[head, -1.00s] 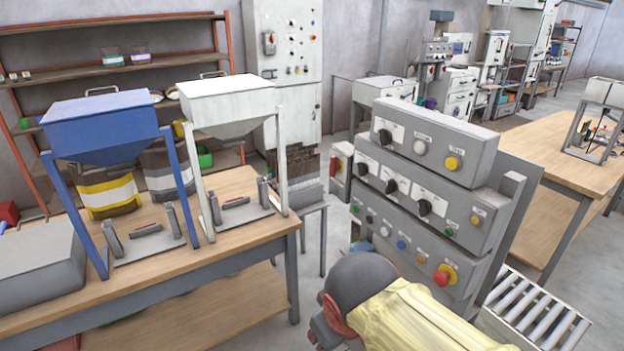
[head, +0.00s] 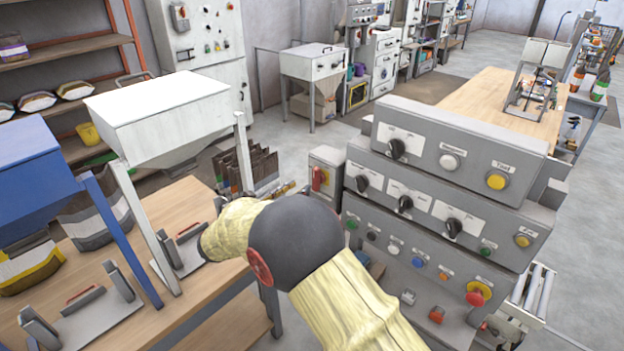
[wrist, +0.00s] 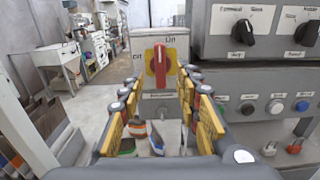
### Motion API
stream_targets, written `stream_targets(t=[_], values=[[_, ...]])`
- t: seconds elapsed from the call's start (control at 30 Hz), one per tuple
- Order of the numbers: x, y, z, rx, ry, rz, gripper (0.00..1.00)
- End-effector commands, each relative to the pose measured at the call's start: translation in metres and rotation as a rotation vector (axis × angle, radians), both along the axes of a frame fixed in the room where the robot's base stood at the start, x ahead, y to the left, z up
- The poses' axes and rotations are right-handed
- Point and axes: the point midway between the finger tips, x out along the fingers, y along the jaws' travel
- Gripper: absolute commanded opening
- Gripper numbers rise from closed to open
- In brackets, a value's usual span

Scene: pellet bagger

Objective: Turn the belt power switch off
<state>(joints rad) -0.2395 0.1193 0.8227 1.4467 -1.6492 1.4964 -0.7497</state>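A red rotary switch handle (wrist: 160,62) on a yellow plate sits on the front of a small grey box (wrist: 137,44) in the wrist view. The handle stands upright. Small labels lie above and to the left of it, too blurred to read surely. In the head view the red handle (head: 318,178) is on the box left of the big control panel. My gripper (wrist: 163,84) is open and empty, its yellow-padded fingers pointing at the switch. The handle appears between the fingertips, seemingly beyond them. In the head view my arm partly hides the gripper (head: 284,190).
The grey control panel (head: 458,140) with black knobs, coloured buttons and a red emergency stop (head: 478,294) stands close on the right. A wooden table (head: 165,215) with white (head: 160,110) and blue (head: 35,175) hoppers is on the left. Brown bags (head: 255,170) stand behind my gripper.

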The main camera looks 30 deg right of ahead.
Motion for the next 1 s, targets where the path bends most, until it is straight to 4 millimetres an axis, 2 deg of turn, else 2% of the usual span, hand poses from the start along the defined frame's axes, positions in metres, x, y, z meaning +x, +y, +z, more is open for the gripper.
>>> stream_targets(t=[0.33, 0.5, 0.87, 1.0], values=[[0.016, -0.047, -0.001, -0.002, -0.001, -0.002, 0.33], [0.023, -0.064, -0.001, -0.001, 0.001, 0.000, 0.33], [0.025, -0.070, 0.000, -0.001, 0.001, 0.001, 0.33], [0.025, -0.070, 0.000, -0.001, 0.000, 0.001, 0.27]])
